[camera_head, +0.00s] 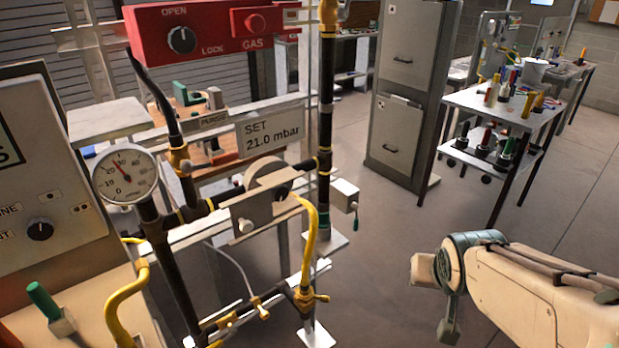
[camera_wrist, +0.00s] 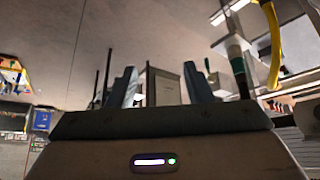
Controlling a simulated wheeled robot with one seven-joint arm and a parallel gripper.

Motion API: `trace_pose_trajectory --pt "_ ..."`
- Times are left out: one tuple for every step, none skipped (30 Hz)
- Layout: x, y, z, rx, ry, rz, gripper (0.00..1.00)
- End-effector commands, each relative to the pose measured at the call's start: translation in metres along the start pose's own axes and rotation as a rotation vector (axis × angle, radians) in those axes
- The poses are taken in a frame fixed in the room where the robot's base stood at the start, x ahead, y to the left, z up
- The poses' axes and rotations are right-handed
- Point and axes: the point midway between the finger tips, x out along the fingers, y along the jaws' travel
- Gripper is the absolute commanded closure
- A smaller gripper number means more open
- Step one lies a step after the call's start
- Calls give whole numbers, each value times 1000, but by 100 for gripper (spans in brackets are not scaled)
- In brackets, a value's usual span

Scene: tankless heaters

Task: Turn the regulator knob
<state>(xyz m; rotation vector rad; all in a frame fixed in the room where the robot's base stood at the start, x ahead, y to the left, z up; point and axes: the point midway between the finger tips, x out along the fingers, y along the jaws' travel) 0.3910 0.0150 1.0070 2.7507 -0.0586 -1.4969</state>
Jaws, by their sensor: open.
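The regulator (camera_head: 268,175) is a round grey body on the black horizontal pipe, in the middle of the head view. A metal bracket (camera_head: 262,207) stands in front of it, with a small pale knob (camera_head: 245,226) at its lower left. I cannot tell for sure which part is the regulator knob. My gripper shows in the wrist view (camera_wrist: 160,88), its two blue-grey fingers apart with nothing between them. In the head view my arm is at the lower right, well apart from the regulator, and the fingers cannot be made out.
A pressure gauge (camera_head: 126,174) stands left of the regulator, and a sign (camera_head: 271,131) reads "SET 21.0 mbar". A red gas panel (camera_head: 212,30) is above. Yellow hoses (camera_head: 311,240) and pipes surround the regulator. A filing cabinet (camera_head: 405,100) and tool cart (camera_head: 490,105) stand behind. Floor between arm and pipes is clear.

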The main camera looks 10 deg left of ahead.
Motion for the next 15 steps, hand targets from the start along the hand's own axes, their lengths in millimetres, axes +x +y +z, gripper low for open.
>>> trace_pose_trajectory --pt "14 -8 -11 -4 54 -16 54" --pt "20 -13 -19 -5 94 -30 54" --pt "28 -22 -29 -4 146 -54 54" --pt "33 -28 -36 -5 183 -75 54" --pt "38 -36 -43 -5 220 -100 54" --pt "43 -47 -52 -4 267 -136 54" --pt "47 -56 -57 -3 300 -168 54" --pt "50 -65 -62 -2 332 -203 54" --pt "54 -78 -69 1 374 -253 54" --pt "56 -88 -73 4 402 -294 54" --pt "58 -99 -76 7 429 -337 54" --pt "59 -113 -80 14 461 -398 54" --pt "59 -124 -82 19 484 -446 54" --pt "59 -134 -83 26 505 -497 54" --pt "58 -148 -84 37 529 -565 54"
